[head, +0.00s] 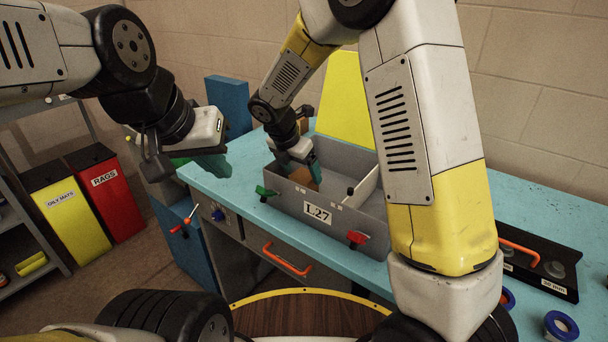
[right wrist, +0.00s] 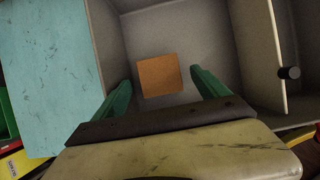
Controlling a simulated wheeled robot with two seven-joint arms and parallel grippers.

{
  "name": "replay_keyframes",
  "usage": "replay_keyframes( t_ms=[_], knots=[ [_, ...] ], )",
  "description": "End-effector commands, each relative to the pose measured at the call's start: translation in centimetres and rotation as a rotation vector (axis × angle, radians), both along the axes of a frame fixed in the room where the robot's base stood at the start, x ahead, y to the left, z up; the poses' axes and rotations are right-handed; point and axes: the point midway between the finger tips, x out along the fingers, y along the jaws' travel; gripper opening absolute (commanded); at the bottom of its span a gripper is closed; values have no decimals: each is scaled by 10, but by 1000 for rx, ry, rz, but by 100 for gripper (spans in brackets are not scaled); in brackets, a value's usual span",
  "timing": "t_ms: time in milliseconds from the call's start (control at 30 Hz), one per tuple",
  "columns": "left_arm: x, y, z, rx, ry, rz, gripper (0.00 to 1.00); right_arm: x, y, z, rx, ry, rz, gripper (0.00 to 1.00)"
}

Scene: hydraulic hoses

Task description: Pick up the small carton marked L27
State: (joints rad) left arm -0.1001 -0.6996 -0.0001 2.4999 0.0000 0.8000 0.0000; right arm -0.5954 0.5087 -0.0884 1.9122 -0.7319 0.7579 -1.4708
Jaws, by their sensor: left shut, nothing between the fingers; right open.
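A small brown carton (right wrist: 159,75) lies on the floor of a grey bin compartment in the right wrist view; no marking on it is readable. In the head view its brown side (head: 300,176) shows beside my fingers. The label L27 is on the front of the grey bin (head: 345,222). My right gripper (head: 311,172) reaches down into the bin's left compartment. Its green fingers (right wrist: 160,84) are open, one toward each side of the carton, with gaps. My left gripper (head: 212,164) is shut and empty, left of the bin.
The bin's divider (head: 360,188) stands right of the carton. Green (head: 265,192) and red (head: 357,238) clips sit at the bin's front. The blue bench (head: 235,175) is clear left of the bin. A black rack (head: 540,265) lies at the right.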

Motion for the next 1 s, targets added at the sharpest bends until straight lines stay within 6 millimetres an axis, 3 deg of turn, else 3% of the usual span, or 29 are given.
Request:
replay_keyframes(
  t_ms=[167,500,767,800,1000],
  knots=[
    [0,0,0,0,0,0,0,4,-3,-13,0,1,0,85],
    [0,0,0,0,0,0,0,20,-15,-57,1,0,-2,85],
    [0,0,0,0,0,0,0,22,-16,-60,1,-1,-1,85],
    [0,0,0,0,0,0,0,22,-16,-60,1,-1,-1,83],
    [0,0,0,0,0,0,0,22,-16,-60,2,-2,-1,43]
  ],
)
